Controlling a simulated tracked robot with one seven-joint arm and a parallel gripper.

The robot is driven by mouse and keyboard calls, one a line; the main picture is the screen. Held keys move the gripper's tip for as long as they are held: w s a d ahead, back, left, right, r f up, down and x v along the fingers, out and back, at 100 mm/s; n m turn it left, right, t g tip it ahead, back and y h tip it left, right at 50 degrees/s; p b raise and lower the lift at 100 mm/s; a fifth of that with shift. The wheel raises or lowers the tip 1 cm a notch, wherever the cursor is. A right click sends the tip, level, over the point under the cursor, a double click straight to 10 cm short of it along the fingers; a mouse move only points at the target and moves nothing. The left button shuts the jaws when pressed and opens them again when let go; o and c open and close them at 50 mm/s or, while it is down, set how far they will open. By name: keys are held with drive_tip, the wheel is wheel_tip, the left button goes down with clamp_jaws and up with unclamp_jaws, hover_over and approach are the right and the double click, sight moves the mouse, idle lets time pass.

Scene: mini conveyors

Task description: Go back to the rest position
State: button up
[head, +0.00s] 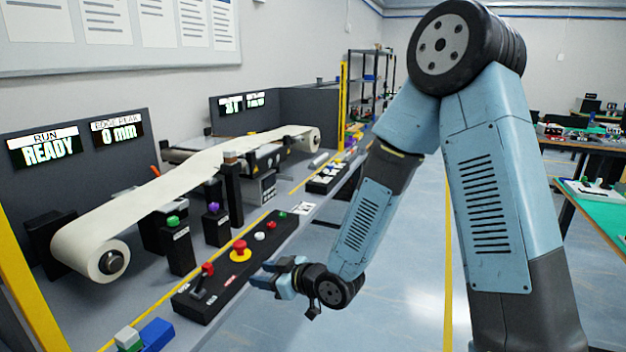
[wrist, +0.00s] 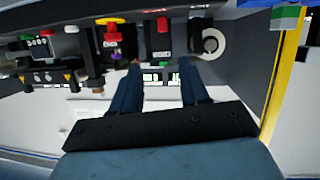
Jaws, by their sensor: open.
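My gripper (head: 268,278) hangs at the end of my bent arm, near the front edge of the conveyor bench, to the right of the black control panel (head: 235,262). Its jaws are open, and I see nothing held between them. In the wrist view, which looks upside down, the two blue fingers of my gripper (wrist: 161,75) stand apart. The panel carries a red mushroom button (head: 240,247) and a red-handled lever (head: 207,269). Whether the gripper touches the panel is hard to tell, but a small gap seems to show.
A white belt (head: 150,200) runs over rollers behind the panel. A display (head: 50,150) reads RUN READY. Green (head: 172,221) and purple (head: 213,208) knobs stand on black posts. A blue block (head: 156,334) lies at the front left. The floor (head: 400,280) right of the bench is clear.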

drive_tip(key=w+d+r+m+t+h, duration=0.1)
drive_tip(key=d+r+m+h, duration=0.2)
drive_tip(key=d, duration=0.4)
drive_tip(key=w+d+r+m+h, duration=0.1)
drive_tip(key=d+r+h, duration=0.35)
drive_tip(key=d, duration=0.35)
drive_tip(key=d+r+m+t+h, duration=0.1)
drive_tip(key=d+r+m+h, duration=0.1)
drive_tip(key=d+r, duration=0.4)
drive_tip(key=s+d+r+m+g+h, duration=0.1)
drive_tip(key=s+d+r+m, duration=0.2)
drive_tip(key=s, duration=0.7)
drive_tip(key=s+d+r+m+g+h, duration=0.1)
drive_tip(key=s+d+r+m, duration=0.3)
drive_tip(key=s+d, duration=0.6)
wheel_tip(320, 180, up, 3)
drive_tip(key=shift+s+d+f+g+h, duration=0.15)
drive_tip(key=shift+s+d+g+h, duration=0.2)
drive_tip(key=shift+d+g, duration=0.55)
